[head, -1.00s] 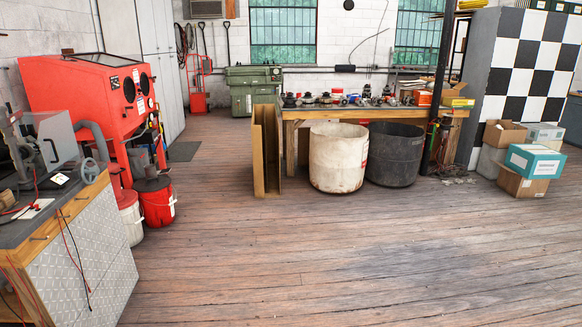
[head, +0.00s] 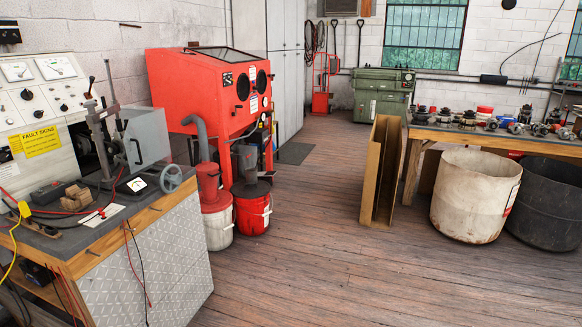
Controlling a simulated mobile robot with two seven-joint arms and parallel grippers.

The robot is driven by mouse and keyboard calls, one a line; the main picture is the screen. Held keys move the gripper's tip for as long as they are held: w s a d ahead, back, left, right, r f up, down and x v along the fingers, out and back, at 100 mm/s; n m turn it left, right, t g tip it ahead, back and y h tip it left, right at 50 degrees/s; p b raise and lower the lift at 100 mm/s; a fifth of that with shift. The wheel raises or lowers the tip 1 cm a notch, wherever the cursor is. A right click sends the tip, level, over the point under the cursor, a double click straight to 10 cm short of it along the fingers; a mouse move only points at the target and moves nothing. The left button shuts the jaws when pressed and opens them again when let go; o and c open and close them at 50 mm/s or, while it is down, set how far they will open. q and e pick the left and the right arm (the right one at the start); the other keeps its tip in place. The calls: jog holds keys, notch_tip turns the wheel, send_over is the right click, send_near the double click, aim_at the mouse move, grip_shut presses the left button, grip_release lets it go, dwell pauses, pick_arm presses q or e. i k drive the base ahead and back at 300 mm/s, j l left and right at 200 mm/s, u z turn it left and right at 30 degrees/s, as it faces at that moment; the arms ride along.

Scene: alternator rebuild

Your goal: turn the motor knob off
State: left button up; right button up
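A test bench (head: 150,275) with a grey top stands at the left in the head view. At its back is a pale control panel (head: 40,100) with two dial meters, several black knobs and a yellow "FAULT SIGNS" label (head: 34,141). One black knob (head: 26,94) sits below the left meter, and another small knob (head: 38,113) is under it. I cannot read the lettering, so I cannot tell which knob is the motor knob or how it is set. Neither of my grippers is in view.
A clamp rig with a handwheel (head: 171,179), red and black leads and a small meter (head: 137,184) are on the bench. A red blasting cabinet (head: 205,95) and buckets (head: 253,208) stand beyond it. Wooden floor (head: 310,250) in the middle is clear up to the white bin (head: 470,195).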

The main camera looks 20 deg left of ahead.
aim_at(38, 114)
jog(key=i+u, duration=0.5)
jog(key=i, duration=0.2)
jog(key=i+l+u, duration=0.25)
jog(key=i+u, duration=0.25)
jog(key=i, duration=0.15)
